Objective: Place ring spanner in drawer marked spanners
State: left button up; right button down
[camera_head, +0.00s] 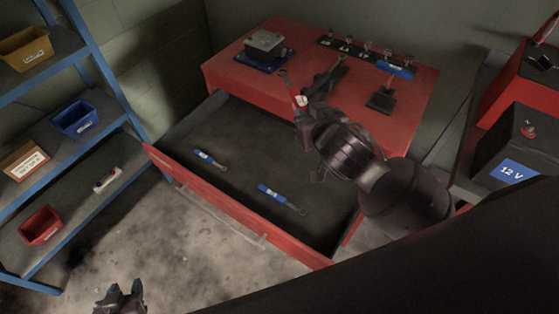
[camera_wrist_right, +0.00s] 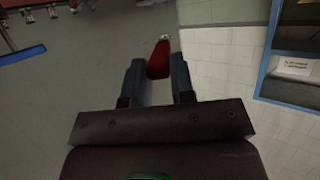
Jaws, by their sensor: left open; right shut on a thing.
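A ring spanner (camera_head: 300,101) with a red handle and grey shank is held by my right gripper (camera_head: 301,112), which is shut on it above the back of the open drawer. Its red handle (camera_wrist_right: 160,60) shows between the fingers in the right wrist view. The red-fronted drawer (camera_head: 215,215) is pulled out, with a dark floor. Two blue-handled tools, one further back (camera_head: 208,159) and one nearer the middle (camera_head: 278,198), lie in it. No marking on the drawer front is readable. My left gripper (camera_head: 122,292) is open and empty at the bottom left.
The red cabinet top (camera_head: 415,95) carries a grey device (camera_head: 264,45), a dark rack (camera_head: 365,53) and a small black stand (camera_head: 380,99). A blue-framed shelf (camera_head: 75,145) with bins stands left. A black 12 V box (camera_head: 510,140) stands right. The drawer has bare floor around its tools.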

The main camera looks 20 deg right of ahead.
pick_arm(q)
jog(key=shift+o, duration=1)
notch_tip(320, 180, down, 6)
jog(key=s+b, duration=0.1)
jog(key=b, duration=0.3)
jog(key=shift+s, duration=0.4)
pick_arm(e)
notch_tip(320, 180, down, 8)
pick_arm(q)
notch_tip(320, 180, up, 6)
jog(key=w+p, duration=0.1)
jog(key=p, duration=0.4)
pick_arm(e)
jog(key=n+g+y+b, duration=0.3)
jog(key=n+y+b, duration=0.2)
jog(key=n+y, duration=0.3)
send_over(292, 170)
notch_tip(292, 170, down, 15)
notch_tip(292, 170, down, 4)
jog(key=shift+s+r+b, duration=0.1)
jog(key=shift+r+b, duration=0.05)
jog(key=shift+b, duration=1.1)
jog(key=shift+f, duration=0.4)
pick_arm(q)
notch_tip(292, 170, down, 8)
jog(key=shift+s, duration=0.2)
pick_arm(e)
jog(key=shift+r, duration=0.1)
